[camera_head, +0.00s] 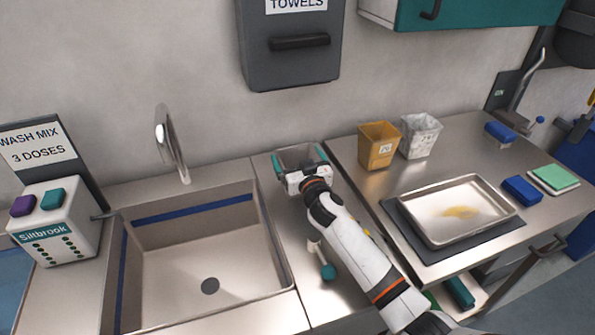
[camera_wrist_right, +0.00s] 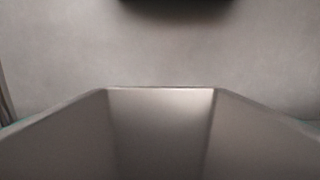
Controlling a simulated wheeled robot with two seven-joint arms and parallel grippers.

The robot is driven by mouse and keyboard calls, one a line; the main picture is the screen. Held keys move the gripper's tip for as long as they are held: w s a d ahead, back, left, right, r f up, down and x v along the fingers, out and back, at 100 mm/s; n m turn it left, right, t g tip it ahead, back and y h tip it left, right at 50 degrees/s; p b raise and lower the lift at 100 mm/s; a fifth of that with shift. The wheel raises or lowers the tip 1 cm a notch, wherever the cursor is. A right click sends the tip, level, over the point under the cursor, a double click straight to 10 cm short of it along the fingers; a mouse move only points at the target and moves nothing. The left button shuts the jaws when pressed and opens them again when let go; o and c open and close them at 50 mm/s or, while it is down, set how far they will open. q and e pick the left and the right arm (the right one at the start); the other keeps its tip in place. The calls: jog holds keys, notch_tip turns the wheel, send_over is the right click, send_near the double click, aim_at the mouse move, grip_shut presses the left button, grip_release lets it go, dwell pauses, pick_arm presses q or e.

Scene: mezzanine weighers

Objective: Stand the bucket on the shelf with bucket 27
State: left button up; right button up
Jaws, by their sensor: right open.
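A grey metallic bucket (camera_head: 298,153) stands on the steel counter between the sink and the right-hand bench. My right gripper (camera_head: 300,163) is open at this bucket, with a teal finger to either side of it. I cannot tell whether the fingers touch it. In the right wrist view the grey bucket (camera_wrist_right: 160,130) fills the lower half, close up. An orange bucket (camera_head: 379,149) with a small label stands on the right-hand bench; its number is too small to read. A white speckled bucket (camera_head: 420,136) stands beside it. My left gripper is not in view.
The sink (camera_head: 205,250) lies left of my right arm. A steel tray (camera_head: 457,212) with a yellow smear lies on a dark mat on the right-hand bench. Blue blocks and a green pad (camera_head: 553,178) lie farther right. A towel dispenser (camera_head: 290,45) hangs above.

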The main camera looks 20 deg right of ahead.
jog(key=c, duration=1)
jog(key=shift+r, duration=0.2)
jog(key=shift+c, duration=0.6)
